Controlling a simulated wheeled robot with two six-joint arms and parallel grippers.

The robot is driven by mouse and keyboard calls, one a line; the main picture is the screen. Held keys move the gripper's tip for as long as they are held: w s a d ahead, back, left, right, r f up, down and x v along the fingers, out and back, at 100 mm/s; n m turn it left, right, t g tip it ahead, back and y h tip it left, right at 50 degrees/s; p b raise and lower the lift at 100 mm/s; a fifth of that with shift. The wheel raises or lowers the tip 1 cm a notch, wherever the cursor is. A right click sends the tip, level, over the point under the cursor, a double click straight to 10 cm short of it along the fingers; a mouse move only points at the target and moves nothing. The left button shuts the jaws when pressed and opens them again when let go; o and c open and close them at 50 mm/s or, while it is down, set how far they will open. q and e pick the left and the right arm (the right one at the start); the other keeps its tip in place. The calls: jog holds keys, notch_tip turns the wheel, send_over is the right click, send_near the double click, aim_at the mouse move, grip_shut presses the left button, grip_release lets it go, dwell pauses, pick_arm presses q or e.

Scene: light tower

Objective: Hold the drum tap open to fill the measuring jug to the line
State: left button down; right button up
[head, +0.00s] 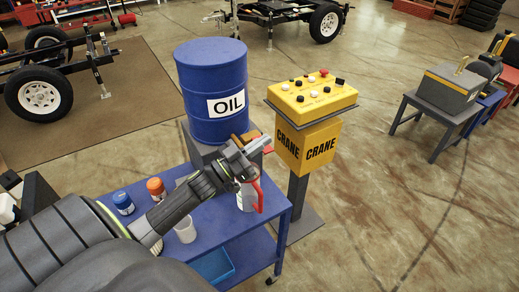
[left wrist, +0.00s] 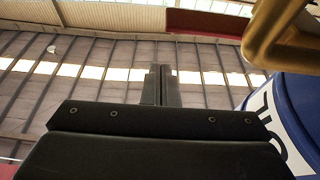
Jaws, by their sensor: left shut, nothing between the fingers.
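The blue drum (head: 211,90) with an OIL label stands on a grey stand on the blue cart; part of it also shows in the left wrist view (left wrist: 295,95). The brass tap (left wrist: 285,35) is at the upper right in the left wrist view, close to my gripper. My left gripper (head: 264,142) is shut and empty in front of the drum's lower right; its fingers (left wrist: 160,85) are together. The clear measuring jug (head: 245,202) with a red handle (head: 259,195) stands below the gripper, partly hidden by it. Its fill line and level cannot be made out.
The blue cart (head: 232,224) also carries a white cup (head: 185,230), a blue-capped jar (head: 123,202) and an orange-capped jar (head: 156,188). A yellow crane control box (head: 312,95) stands on a post just right of the cart. Open floor lies farther right.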

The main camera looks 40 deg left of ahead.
pick_arm(q)
jog(key=shift+s+f, duration=0.1)
jog(key=shift+f, duration=1.85)
jog(key=shift+a, duration=0.1)
notch_tip(320, 180, down, 4)
jog(key=m+b, duration=0.1)
jog(key=m, duration=0.1)
jog(key=m+g+h+b, duration=0.1)
jog(key=m+b, duration=0.1)
jog(key=m+h+b, duration=0.1)
jog(key=m+b, duration=0.1)
jog(key=shift+a+r+m+g, duration=0.1)
jog(key=shift+r+m+g, duration=0.15)
jog(key=shift+m+g, duration=0.15)
dwell(4.7)
